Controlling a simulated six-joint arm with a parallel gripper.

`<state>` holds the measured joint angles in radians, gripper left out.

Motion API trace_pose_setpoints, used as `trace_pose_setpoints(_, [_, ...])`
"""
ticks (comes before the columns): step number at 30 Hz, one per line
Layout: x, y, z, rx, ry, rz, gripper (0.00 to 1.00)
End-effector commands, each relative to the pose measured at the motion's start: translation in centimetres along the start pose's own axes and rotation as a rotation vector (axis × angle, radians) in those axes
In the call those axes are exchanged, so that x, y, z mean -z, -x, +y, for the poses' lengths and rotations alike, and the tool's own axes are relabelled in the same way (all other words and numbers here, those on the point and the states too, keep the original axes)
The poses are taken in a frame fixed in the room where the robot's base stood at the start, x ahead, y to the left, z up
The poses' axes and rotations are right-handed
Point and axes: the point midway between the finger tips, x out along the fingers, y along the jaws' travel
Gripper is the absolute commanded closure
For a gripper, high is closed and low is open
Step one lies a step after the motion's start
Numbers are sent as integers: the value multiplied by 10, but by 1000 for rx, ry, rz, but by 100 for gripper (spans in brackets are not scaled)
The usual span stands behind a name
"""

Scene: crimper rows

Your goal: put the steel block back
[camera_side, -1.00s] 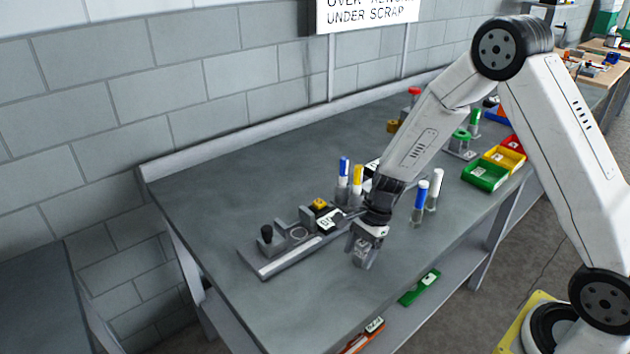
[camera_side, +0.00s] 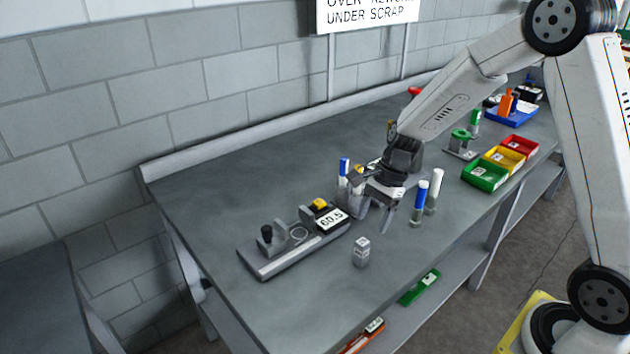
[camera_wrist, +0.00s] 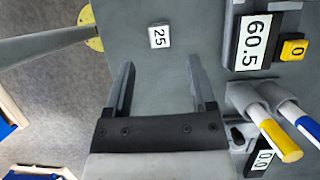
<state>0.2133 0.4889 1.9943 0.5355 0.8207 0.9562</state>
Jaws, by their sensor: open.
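The steel block (camera_side: 361,252) is a small grey block standing on the bench in front of the gauge fixture (camera_side: 290,246). In the wrist view the block (camera_wrist: 159,36) shows a white label reading 25 and lies beyond the fingertips, apart from them. My gripper (camera_side: 375,217) is open and empty, behind and to the right of the block, close to the marker holders; it also shows in the wrist view (camera_wrist: 164,88). The fixture has a black knob, a ring and a display reading 60.5 (camera_side: 332,220).
Blue- and yellow-capped tubes (camera_side: 344,170) stand by my gripper on its left. A blue-capped tube (camera_side: 419,203) and a white tube (camera_side: 434,191) stand on its right. Green (camera_side: 484,178), yellow and red bins sit at the right edge. The bench front is clear around the block.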

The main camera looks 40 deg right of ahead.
Motion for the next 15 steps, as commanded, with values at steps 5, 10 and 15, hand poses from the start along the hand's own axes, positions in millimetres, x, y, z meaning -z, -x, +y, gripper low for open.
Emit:
trace_pose_setpoints(5, [0, 22, -1, 3, 0, 0, 28])
trace_pose_setpoints(10, [0, 31, 0, 1, 0, 0, 28])
trace_pose_setpoints(15, [0, 33, 0, 0, 0, 0, 28])
